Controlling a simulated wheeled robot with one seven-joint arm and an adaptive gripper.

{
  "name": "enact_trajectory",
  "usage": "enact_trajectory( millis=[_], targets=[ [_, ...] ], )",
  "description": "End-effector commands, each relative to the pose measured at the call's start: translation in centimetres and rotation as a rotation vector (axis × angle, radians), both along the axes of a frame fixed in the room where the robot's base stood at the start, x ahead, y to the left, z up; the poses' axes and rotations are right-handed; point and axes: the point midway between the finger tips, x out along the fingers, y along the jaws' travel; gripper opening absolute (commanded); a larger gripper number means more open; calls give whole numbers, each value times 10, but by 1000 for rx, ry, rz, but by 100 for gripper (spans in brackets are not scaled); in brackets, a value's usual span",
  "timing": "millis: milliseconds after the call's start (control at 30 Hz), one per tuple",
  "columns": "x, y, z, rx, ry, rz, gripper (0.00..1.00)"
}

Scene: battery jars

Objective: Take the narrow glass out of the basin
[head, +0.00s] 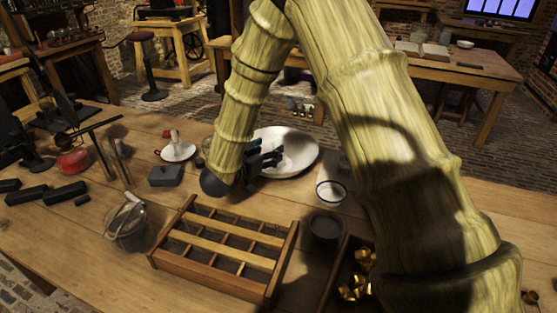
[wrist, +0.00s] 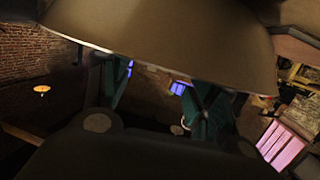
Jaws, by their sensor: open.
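The white round basin (head: 303,150) stands on the workbench in the head view, partly covered by my arm and gripper. My gripper (head: 270,157) is dark and open, with its fingers over the left part of the basin. In the wrist view my gripper (wrist: 157,85) shows two teal fingers spread apart, with no object clearly between them. A large beige curved surface with a pale edge fills the top of that view; I cannot tell what it is. I cannot make out the narrow glass in either view.
A white bowl with a dark rim (head: 331,193) and a dark round pot (head: 325,227) stand right of a wooden divided rack (head: 222,250). A glass jar (head: 127,222), a grey block (head: 165,175) and a white candle dish (head: 178,151) are at left. The bench's far right is fairly clear.

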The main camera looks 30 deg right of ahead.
Motion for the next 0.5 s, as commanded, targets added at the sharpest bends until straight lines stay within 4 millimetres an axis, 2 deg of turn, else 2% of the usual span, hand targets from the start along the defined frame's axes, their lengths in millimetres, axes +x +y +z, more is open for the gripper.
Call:
enact_trajectory(
  millis=[267,500],
  targets=[
    [9,-16,-4,1,0,-4,60],
    [27,-41,-12,1,0,-5,60]
  ],
)
